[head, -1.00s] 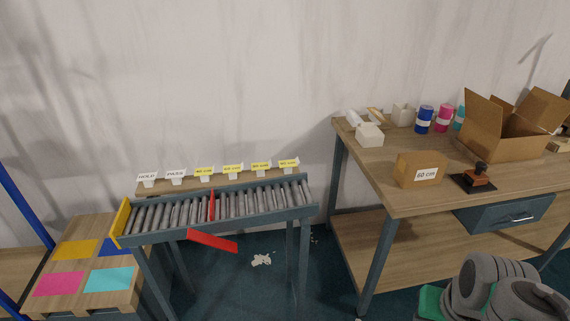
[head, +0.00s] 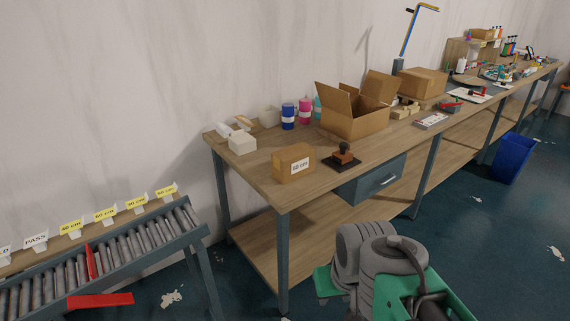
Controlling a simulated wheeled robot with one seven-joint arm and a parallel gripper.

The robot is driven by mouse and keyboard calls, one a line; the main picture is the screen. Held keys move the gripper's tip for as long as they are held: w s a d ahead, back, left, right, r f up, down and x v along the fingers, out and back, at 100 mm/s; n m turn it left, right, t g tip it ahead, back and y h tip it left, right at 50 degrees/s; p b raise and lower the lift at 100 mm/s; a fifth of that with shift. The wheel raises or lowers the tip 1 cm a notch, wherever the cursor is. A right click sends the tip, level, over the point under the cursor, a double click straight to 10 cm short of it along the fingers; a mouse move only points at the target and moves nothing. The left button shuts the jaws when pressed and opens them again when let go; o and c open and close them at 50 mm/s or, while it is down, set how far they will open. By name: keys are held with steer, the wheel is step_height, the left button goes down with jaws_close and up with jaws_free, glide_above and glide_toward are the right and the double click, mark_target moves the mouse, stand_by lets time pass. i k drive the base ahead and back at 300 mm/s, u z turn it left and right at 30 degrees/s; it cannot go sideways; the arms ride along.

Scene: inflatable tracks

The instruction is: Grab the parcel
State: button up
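The parcel (head: 292,163) is a small closed brown cardboard box with a white "60 cm" label on its front. It stands upright near the front left part of the wooden workbench (head: 252,172). Part of my arm shows at the bottom right of the head view, in grey and green, in front of the bench. The fingers of my gripper do not show, and nothing visible touches the parcel.
A stamp (head: 344,154) on a dark pad stands right of the parcel. An open carton (head: 355,120) is behind it, with white boxes (head: 242,143) to the left. A roller conveyor (head: 110,255) with a red bar is at lower left. A blue bin (head: 514,158) stands right.

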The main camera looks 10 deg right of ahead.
mark_target(290, 163)
steer(key=z, duration=0.35)
steer(key=i, duration=1.35)
steer(key=u, duration=2.75)
steer(key=i, duration=0.5)
steer(key=z, duration=0.05)
